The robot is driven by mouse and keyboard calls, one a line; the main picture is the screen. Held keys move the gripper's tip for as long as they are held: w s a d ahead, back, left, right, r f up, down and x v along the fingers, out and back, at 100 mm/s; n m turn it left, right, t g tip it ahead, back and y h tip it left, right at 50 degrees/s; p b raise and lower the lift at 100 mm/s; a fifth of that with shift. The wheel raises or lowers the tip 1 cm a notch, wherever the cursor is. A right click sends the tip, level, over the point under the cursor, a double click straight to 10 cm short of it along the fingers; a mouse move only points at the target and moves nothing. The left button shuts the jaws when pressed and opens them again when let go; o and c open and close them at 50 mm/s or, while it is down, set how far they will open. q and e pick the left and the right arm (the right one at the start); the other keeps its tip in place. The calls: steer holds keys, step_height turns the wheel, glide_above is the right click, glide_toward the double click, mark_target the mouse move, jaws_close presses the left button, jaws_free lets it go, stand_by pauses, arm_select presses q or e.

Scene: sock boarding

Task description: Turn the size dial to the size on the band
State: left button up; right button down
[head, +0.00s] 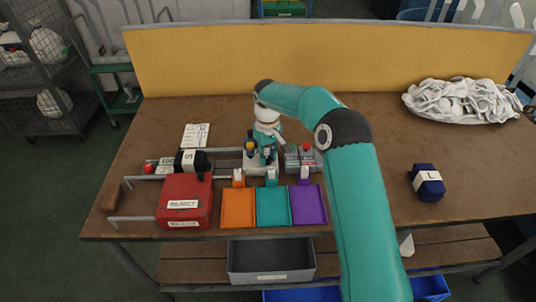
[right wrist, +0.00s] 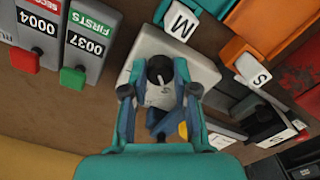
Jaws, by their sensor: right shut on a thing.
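The size dial is a round black knob (right wrist: 160,70) with a white pointer line, on a pale grey plate (right wrist: 203,68) in the right wrist view. My right gripper (right wrist: 160,76) has its blue fingers closed on either side of the knob. In the head view the right gripper (head: 264,156) comes down over the same plate and hides the dial. Dial markings are too small or covered to read. A dark sock bundle (head: 203,161) with a white band (head: 188,160) marked S lies left of the dial. Another navy bundle (head: 428,190) has a band (head: 427,176) marked L. My left gripper is out of view.
Orange (head: 238,210), teal (head: 272,208) and purple (head: 308,206) trays line the front edge. A red reject box (head: 185,198) stands left of them. Counters with buttons (head: 302,160) stand right of the dial. A pile of white socks (head: 462,101) lies back right.

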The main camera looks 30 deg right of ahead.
mark_target(268, 157)
stand_by(0.4)
steer(key=c, duration=1.2)
jaws_free()
step_height(268, 157, up, 12)
